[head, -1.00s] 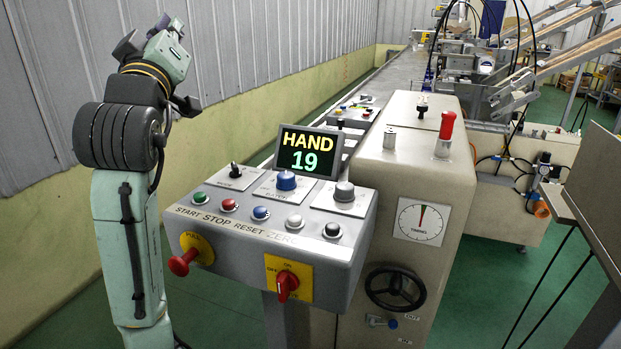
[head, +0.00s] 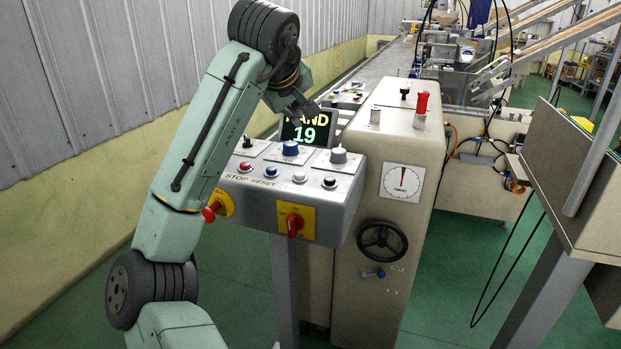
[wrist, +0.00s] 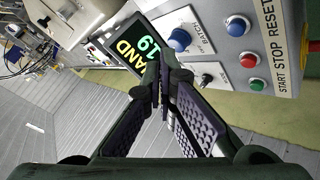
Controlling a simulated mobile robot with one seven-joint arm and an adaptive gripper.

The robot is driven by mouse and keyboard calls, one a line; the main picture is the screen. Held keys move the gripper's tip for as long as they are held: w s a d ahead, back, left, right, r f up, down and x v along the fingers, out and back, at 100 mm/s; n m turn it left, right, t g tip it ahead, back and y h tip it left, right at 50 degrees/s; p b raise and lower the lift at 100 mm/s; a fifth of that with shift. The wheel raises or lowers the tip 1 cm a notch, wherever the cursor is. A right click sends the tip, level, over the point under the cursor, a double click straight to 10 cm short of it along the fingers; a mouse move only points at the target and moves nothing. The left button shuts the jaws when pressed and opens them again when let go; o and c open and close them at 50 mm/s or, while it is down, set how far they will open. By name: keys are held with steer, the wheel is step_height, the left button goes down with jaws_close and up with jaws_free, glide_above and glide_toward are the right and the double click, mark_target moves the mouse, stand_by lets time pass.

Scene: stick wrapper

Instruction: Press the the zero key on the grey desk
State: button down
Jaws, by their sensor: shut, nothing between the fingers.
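The grey desk (head: 345,205) is a sloped control panel on a post. Its zero key is a small white button (head: 299,177), right of the blue reset button (head: 271,171) and left of a black button (head: 330,182). My gripper (head: 308,110) is above the back of the desk, in front of the top of the screen (head: 305,133), which partly reads "HAND 19". It is apart from the zero key. In the wrist view the shut, empty fingertips (wrist: 161,80) are in front of the screen's edge. The zero key is not in the wrist view.
A blue knob (head: 290,148) and a grey knob (head: 339,155) stand up behind the button row. A red emergency button (head: 209,214) and a red switch (head: 294,223) are on the front face. A beige machine cabinet (head: 390,140) stands close on the right.

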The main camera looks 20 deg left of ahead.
mark_target(296, 174)
steer(key=shift+s+f, duration=0.1)
steer(key=shift+f, duration=0.05)
steer(key=shift+f, duration=0.15)
step_height(296, 174, down, 9)
steer(key=b, duration=0.7)
steer(key=shift+r, duration=0.2)
stand_by(1.1)
steer(key=shift+f, duration=0.4)
steer(key=shift+f+b, duration=0.45)
steer(key=shift+b, duration=0.05)
stand_by(0.6)
steer(key=shift+r+p, duration=0.8)
steer(key=shift+r, duration=0.1)
